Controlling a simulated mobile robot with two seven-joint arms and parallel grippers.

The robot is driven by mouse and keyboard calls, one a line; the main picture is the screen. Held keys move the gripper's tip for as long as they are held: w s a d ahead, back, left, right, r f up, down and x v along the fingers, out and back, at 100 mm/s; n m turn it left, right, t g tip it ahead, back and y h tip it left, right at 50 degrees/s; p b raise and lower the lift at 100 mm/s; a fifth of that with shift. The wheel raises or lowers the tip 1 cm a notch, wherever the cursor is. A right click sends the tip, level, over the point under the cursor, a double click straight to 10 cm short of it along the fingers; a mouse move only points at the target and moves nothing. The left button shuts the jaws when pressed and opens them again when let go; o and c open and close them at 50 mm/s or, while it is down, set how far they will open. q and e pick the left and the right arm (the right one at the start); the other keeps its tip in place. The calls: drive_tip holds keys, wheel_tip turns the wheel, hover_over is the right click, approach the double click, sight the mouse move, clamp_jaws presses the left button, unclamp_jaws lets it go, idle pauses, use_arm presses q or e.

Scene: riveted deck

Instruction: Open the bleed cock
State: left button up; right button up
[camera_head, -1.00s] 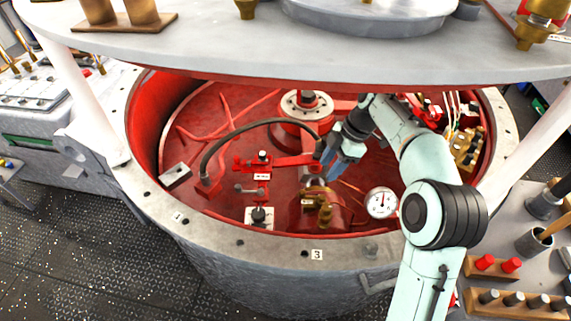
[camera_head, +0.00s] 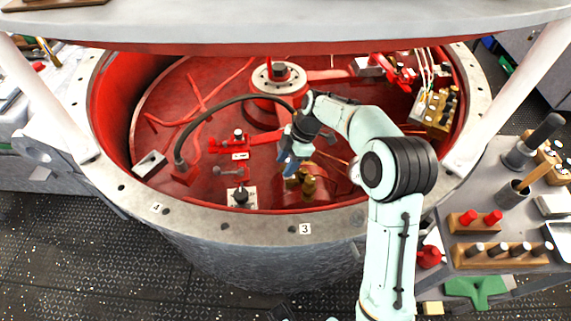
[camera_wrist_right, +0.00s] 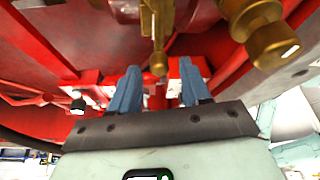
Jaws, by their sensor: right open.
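The bleed cock appears to be the brass fitting (camera_head: 308,186) on the red floor of the round well, though no label on it can be read. In the wrist view the gripper (camera_wrist_right: 158,70) has a finger on each side of the lever's end; contact cannot be told. My left gripper is not in view.
A black hose (camera_head: 225,106) arches over the well's left part. A red clamp (camera_head: 238,141) and a black knob on a white plate (camera_head: 241,197) lie left of my gripper.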

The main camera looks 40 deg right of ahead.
drive_tip(key=shift+a+f, duration=0.2)
drive_tip(key=shift+f, duration=0.2)
drive_tip(key=shift+c, duration=0.3)
clamp_jaws()
drive_tip(key=shift+w, duration=0.1)
